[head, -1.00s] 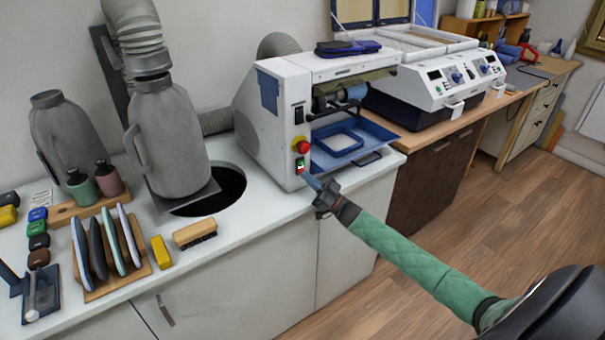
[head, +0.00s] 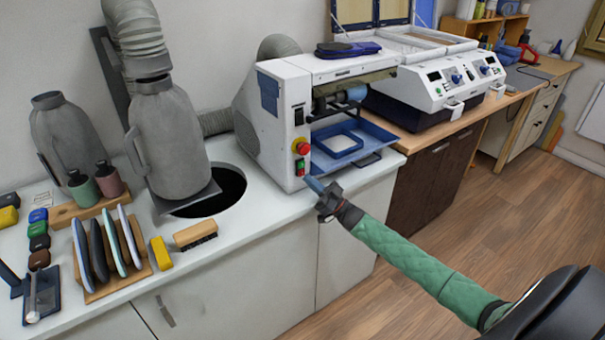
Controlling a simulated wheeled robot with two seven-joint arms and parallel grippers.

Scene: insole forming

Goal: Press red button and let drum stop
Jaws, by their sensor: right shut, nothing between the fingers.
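The white machine (head: 272,135) stands on the white counter with a blue drum or roller (head: 355,92) in its open front. On its front panel a round red button (head: 303,148) sits on a yellow surround. Below it is a small switch with a green and a red part (head: 300,165). My right gripper (head: 312,183) is shut and empty, with its tips just below and right of the small switch. The tips look apart from the panel. Whether the drum is turning cannot be told. My left gripper is not in view.
A blue tray (head: 378,135) sticks out at the machine's front, above and right of my right gripper. A grey jug-shaped vessel (head: 170,140) stands beside a dark round hole (head: 225,190). A rack of insoles (head: 100,290) and a brush (head: 195,234) lie left on the counter.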

